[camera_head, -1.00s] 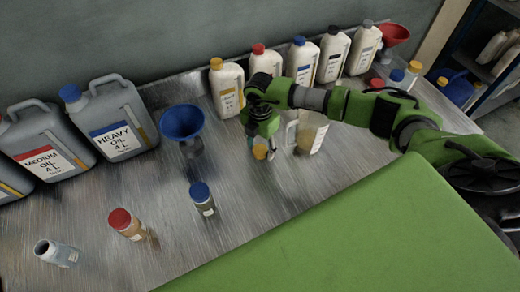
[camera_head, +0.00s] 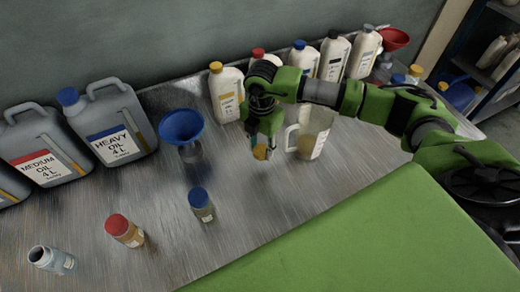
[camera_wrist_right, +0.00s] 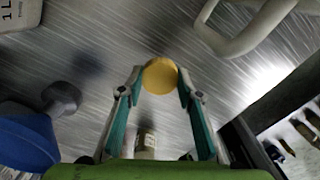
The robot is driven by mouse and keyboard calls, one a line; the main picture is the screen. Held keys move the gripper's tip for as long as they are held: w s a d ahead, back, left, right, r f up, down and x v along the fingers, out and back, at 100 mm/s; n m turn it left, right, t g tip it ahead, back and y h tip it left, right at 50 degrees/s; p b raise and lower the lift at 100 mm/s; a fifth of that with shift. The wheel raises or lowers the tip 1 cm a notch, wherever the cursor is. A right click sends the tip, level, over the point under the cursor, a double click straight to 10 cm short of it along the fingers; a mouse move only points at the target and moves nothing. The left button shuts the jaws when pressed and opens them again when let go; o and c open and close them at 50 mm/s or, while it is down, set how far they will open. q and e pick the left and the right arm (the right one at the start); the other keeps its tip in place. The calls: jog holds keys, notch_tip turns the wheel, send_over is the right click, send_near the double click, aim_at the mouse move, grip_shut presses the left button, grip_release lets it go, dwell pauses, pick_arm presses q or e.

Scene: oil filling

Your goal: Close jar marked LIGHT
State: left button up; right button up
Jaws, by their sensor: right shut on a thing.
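My right gripper (camera_head: 262,152) is shut on a yellow cap (camera_head: 259,153), held between its fingertips beside the clear jug. In the right wrist view, the cap (camera_wrist_right: 160,75) sits between the teal fingers. A small open jar (camera_head: 50,260) with pale blue-grey contents stands at the front left, far from the gripper; its label is too small to read. A red-capped jar (camera_head: 125,230) and a blue-capped jar (camera_head: 201,204) stand to its right. My left gripper is out of view.
A blue funnel (camera_head: 182,127) stands mid-bench. A clear jug (camera_head: 316,135) is right of the gripper. Medium (camera_head: 40,150) and heavy oil cans (camera_head: 110,125) stand at left; several white bottles (camera_head: 226,95) line the back. The bench between blue-capped jar and gripper is clear.

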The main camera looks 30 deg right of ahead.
jog(key=s+a+r+b, duration=0.3)
jog(key=s+r, duration=0.3)
jog(key=s, duration=0.4)
jog(key=shift+s+a+r, duration=0.3)
jog(key=shift+a+r, duration=0.05)
jog(key=shift+a, duration=0.05)
jog(key=r+m, duration=0.2)
jog(key=m, duration=0.5)
jog(key=a+r+m, duration=0.1)
jog(key=m, duration=0.7)
jog(key=s+r+m, duration=0.1)
jog(key=r+m, duration=0.1)
jog(key=m, duration=0.6)
jog(key=shift+a+r, duration=0.25)
jog(key=shift+r, duration=0.1)
